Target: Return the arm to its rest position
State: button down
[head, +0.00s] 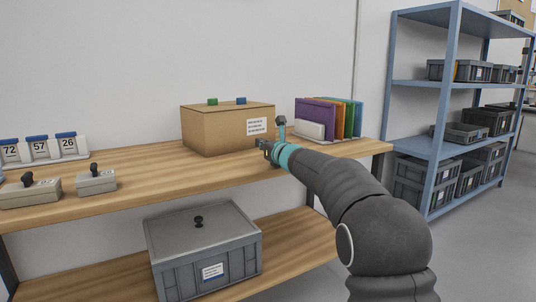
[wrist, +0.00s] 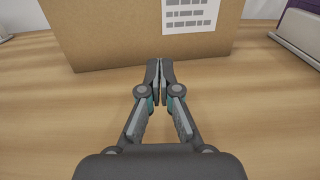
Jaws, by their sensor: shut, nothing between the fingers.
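My gripper (head: 262,145) is at the end of my dark arm, which reaches forward from the lower right over the wooden bench in the head view. In the wrist view my gripper (wrist: 160,68) is shut, with its fingertips together and nothing between them. The fingers point toward the front face of a cardboard box (head: 215,130). The same box (wrist: 110,35) fills the top of the wrist view, with a white printed label on it. I cannot tell whether the fingertips touch the box.
The wooden bench (head: 150,166) carries small grey lidded boxes (head: 97,182) and number cards (head: 39,147) at left. Coloured folders (head: 335,115) stand right of the cardboard box. A grey lidded crate (head: 203,250) sits on the lower shelf. A blue rack (head: 455,85) with bins stands right.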

jog(key=v, duration=0.4)
jog(key=shift+b, duration=0.4)
jog(key=shift+s+d+r, duration=0.1)
jog(key=shift+s+d, duration=0.05)
jog(key=shift+s, duration=0.1)
jog(key=s+d+r+m+g+h+p, duration=0.1)
jog(key=s+d+r+m+h+p, duration=0.15)
jog(key=s+d+m+h, duration=0.5)
jog(key=s+d+r+m+h+p, duration=0.1)
jog(key=s+d+m+h+p, duration=0.2)
jog(key=s+d+m, duration=1.05)
jog(key=s+a+f+m+g+p, duration=0.1)
jog(key=s+f+m+g, duration=0.2)
jog(key=s, duration=0.7)
jog(key=s+a+f+m+g+y+p, duration=0.1)
jog(key=s+f+m+g+p, duration=0.1)
jog(key=s+f+m, duration=0.5)
jog(key=s+a+f+m+g+p, duration=0.1)
jog(key=s+f+m+g, duration=0.2)
jog(key=s+m, duration=0.8)
jog(key=s+f, duration=0.2)
jog(key=s, duration=0.1)
jog(key=shift+s+g, duration=0.3)
jog(key=shift+g, duration=0.1)
